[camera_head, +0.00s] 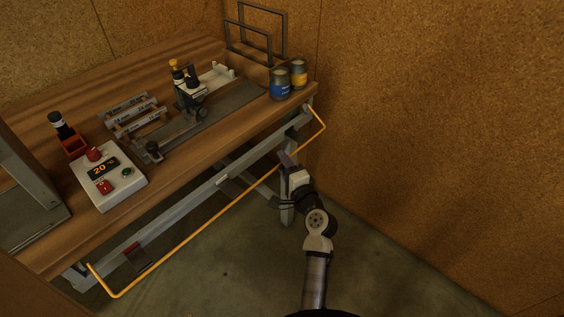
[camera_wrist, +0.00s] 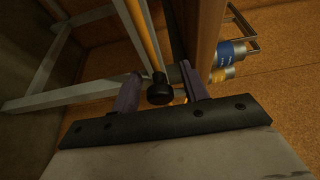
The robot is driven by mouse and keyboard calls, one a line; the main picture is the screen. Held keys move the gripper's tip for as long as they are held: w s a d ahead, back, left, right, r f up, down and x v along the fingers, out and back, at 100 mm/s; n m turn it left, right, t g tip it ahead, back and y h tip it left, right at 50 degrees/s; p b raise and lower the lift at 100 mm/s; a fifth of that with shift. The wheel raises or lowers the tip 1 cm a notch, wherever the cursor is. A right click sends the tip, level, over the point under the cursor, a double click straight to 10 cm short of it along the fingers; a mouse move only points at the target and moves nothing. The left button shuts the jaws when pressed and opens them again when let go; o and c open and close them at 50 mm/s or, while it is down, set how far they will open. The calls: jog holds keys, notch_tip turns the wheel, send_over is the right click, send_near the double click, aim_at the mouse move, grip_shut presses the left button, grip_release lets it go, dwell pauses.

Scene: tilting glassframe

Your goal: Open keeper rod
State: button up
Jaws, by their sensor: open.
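An orange rod (camera_head: 215,219) runs along the front of the workbench, below its top edge, with bent ends at both sides. I take it to be the keeper rod. My gripper (camera_head: 284,158) is at the right part of this rod, below the bench top. In the wrist view my gripper (camera_wrist: 160,80) is open, with a dark purple finger on each side. The orange rod (camera_wrist: 143,35) comes down between the fingers there, and a round black knob (camera_wrist: 160,94) lies in line with its lower end. I cannot tell whether the fingers touch the rod.
The wooden workbench (camera_head: 140,76) carries a white control box (camera_head: 108,176), a clamp fixture (camera_head: 188,88), and blue (camera_head: 281,84) and yellow (camera_head: 299,74) cans. A grey metal frame rail (camera_head: 190,203) runs behind the rod. A brown wall (camera_head: 430,110) stands at right; the floor in front is clear.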

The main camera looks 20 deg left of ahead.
grip_shut()
jog(key=shift+r, duration=0.15)
dwell(0.4)
